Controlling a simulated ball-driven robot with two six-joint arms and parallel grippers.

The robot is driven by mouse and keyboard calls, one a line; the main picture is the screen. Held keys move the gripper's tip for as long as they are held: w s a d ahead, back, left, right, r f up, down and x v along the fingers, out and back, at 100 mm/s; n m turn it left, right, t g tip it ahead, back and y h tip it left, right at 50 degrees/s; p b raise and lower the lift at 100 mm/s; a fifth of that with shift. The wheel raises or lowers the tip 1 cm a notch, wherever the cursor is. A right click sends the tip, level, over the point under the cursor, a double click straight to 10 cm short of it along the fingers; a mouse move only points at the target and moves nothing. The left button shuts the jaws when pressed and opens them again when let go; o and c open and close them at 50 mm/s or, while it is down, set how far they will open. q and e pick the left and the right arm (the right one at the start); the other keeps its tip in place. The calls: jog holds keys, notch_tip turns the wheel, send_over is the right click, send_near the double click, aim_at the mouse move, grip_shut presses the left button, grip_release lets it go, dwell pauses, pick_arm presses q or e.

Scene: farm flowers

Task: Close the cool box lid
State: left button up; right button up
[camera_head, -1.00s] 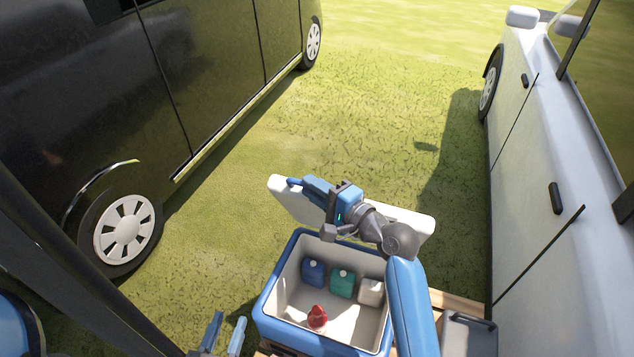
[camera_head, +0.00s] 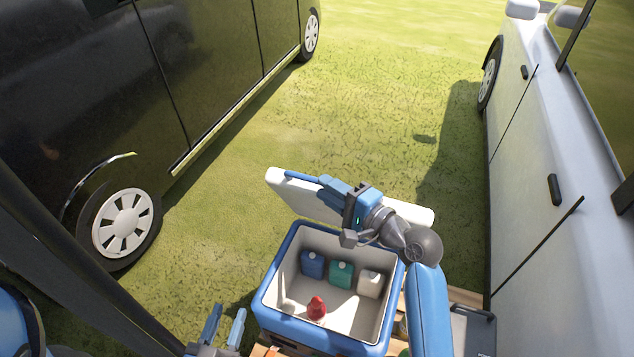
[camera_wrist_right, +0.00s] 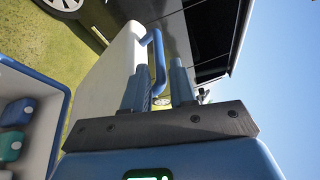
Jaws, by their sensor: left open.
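The cool box (camera_head: 262,300) is blue with a pale inside and stands open at the lower middle of the head view. Its white lid (camera_head: 283,193) is raised along the far side, with a blue bar handle (camera_head: 302,177) on its outer edge. My right gripper (camera_head: 331,188) is at that edge. In the right wrist view, the handle (camera_wrist_right: 158,55) reaches down between the two fingers (camera_wrist_right: 160,88), with a gap beside one finger. The lid (camera_wrist_right: 108,75) lies to the left there. My left gripper (camera_head: 225,326) is open and empty, left of the box.
Blue, teal and white containers (camera_head: 341,274) and a red item (camera_head: 316,307) are inside the box. A wooden pallet (camera_head: 465,297) is under it. A grey case (camera_head: 474,330) stands to the right. A black van (camera_head: 190,70) and a white vehicle (camera_head: 540,150) flank the grass.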

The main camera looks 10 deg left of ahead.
jog(key=v, duration=0.6)
jog(key=shift+r, duration=0.1)
dwell(0.5)
